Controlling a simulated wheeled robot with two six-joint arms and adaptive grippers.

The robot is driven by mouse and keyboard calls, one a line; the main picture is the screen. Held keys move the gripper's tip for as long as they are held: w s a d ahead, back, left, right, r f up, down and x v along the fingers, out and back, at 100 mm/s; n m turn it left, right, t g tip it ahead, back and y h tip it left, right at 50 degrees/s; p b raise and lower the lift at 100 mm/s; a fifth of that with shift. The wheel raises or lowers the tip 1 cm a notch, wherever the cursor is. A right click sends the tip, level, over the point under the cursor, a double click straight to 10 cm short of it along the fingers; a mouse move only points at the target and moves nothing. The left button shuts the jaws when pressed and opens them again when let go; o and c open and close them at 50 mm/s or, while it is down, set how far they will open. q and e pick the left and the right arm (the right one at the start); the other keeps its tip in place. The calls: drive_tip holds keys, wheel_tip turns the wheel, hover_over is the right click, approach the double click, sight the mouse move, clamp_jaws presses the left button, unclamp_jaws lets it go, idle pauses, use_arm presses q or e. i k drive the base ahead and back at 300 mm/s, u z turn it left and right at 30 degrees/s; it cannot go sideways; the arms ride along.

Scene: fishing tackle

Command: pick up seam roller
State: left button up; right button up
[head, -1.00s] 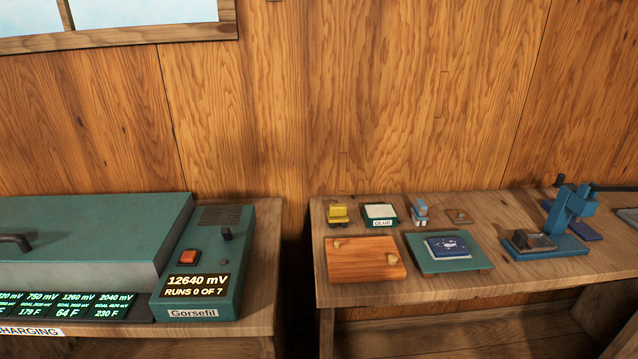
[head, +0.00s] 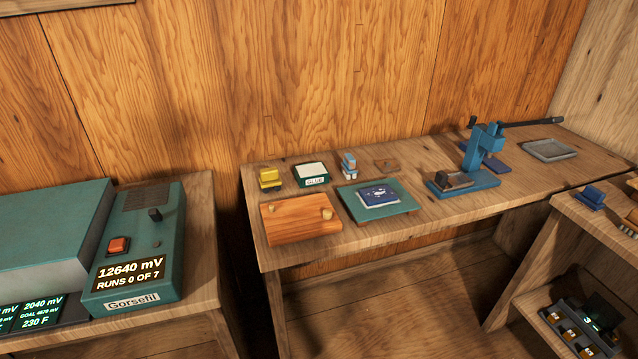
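I cannot tell for sure which thing is the seam roller. Two small tools stand along the back of the middle bench: a yellow one with a dark base (head: 270,178) at the left, and a blue and grey one (head: 349,165) farther right. Between them sits a white-topped green glue box (head: 311,174). Neither of my grippers shows in the head view, and nothing touches these tools.
The middle bench (head: 400,226) also bears an orange wooden board (head: 298,224), a green board with a dark blue packet (head: 379,196), a blue press (head: 480,160) and a grey tray (head: 549,150). A green machine (head: 140,240) stands left, across a gap.

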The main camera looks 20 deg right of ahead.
sight(268, 177)
drive_tip(key=z, duration=1.5)
drive_tip(key=i, duration=1.45)
drive_tip(key=u, duration=2.55)
